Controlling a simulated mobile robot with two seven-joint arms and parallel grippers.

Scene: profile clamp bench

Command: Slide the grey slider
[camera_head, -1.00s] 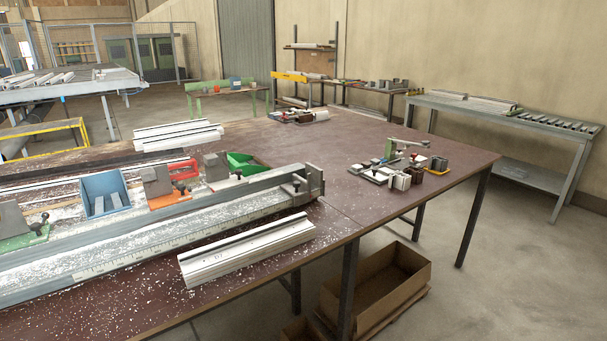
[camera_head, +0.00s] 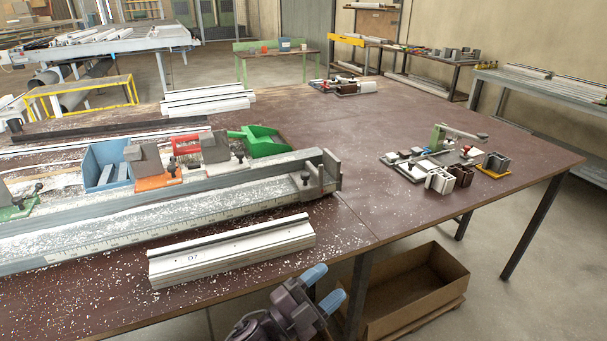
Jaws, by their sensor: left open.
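Several dark grey blocks on coloured bases with black knobs stand along the long metal rail (camera_head: 100,222). The block on a light grey base (camera_head: 216,148), near the rail's right part, looks like the grey slider. Another stands on an orange base (camera_head: 155,183), and one on a green base (camera_head: 18,211) is cut by the left edge. My left gripper (camera_head: 323,288) is open and empty, its blue fingertips below the front edge of the table in the picture, well apart from the sliders. My right gripper is not in view.
A white profile (camera_head: 230,250) lies in front of the rail. A blue bin (camera_head: 104,160) and a green scoop (camera_head: 265,142) stand behind it. A clamp fixture (camera_head: 445,160) sits on the right table. A cardboard box (camera_head: 395,315) is below. The brown tabletop (camera_head: 350,125) between is clear.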

